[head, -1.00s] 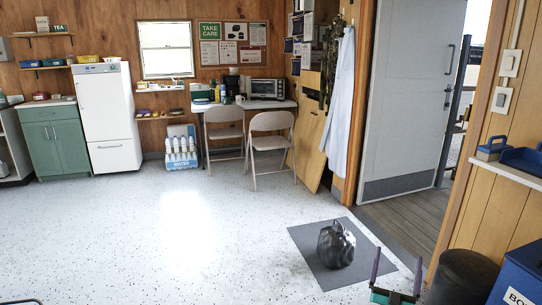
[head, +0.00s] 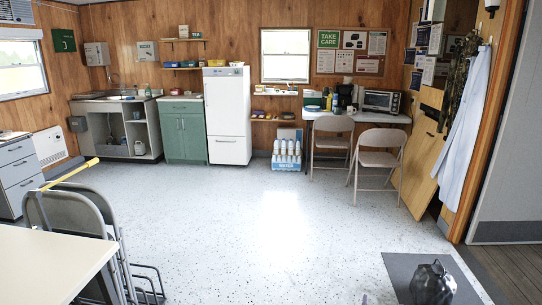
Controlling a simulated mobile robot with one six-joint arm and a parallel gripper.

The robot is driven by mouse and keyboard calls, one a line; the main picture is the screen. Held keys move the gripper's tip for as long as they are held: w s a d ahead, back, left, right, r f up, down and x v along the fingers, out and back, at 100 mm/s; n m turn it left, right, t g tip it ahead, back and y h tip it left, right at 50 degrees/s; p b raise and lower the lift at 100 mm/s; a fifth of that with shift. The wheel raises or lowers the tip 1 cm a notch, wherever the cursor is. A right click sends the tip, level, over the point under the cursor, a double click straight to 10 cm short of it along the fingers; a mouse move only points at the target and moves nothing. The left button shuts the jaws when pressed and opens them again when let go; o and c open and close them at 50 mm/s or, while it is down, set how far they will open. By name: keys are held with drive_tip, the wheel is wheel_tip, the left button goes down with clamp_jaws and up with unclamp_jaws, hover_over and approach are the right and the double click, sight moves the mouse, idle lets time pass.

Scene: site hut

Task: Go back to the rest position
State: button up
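Only a small purple tip (head: 364,298) shows at the bottom edge of the head view, left of the dark mat. It looks like a fingertip of my gripper. The rest of the gripper is below the picture, so its opening and anything between the fingers are hidden. A shiny black bundle, like a tied bag (head: 432,283), sits on the grey mat (head: 398,266) at the lower right, apart from the tip.
A pale table (head: 45,270) and folded chairs (head: 75,215) stand at lower left, with a yellow bar above them. Two beige chairs (head: 378,160) stand by the back desk. A tilted wooden panel (head: 420,150) leans at right. The middle floor (head: 250,225) is clear.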

drive_tip(key=s+a+f+n+g+y+p, duration=0.15)
drive_tip(key=a+f, duration=0.25)
drive_tip(key=a, duration=0.4)
drive_tip(key=a+f+n+g+y+p, duration=0.1)
drive_tip(key=a+f+g+y+p, duration=0.25)
drive_tip(key=a, duration=0.45)
drive_tip(key=s+a+f+n+g+y+p, duration=0.1)
drive_tip(key=s+a+f+n+g+p, duration=0.1)
drive_tip(key=s+a+f+g, duration=0.4)
drive_tip(key=s+a+f+g+p, duration=0.1)
drive_tip(key=s+a+f+g, duration=0.15)
drive_tip(key=s, duration=0.55)
drive_tip(key=s+a+f+g, duration=0.2)
drive_tip(key=s+f, duration=0.1)
drive_tip(key=s, duration=0.5)
drive_tip(key=s+r+g, duration=0.2)
drive_tip(key=s+g, duration=0.4)
drive_tip(key=s, duration=0.7)
drive_tip(key=shift+s+a+r+n+y, duration=0.2)
drive_tip(key=shift+s+r+n+y, duration=0.15)
drive_tip(key=shift+r+n+y, duration=0.1)
drive_tip(key=shift+g, duration=0.25)
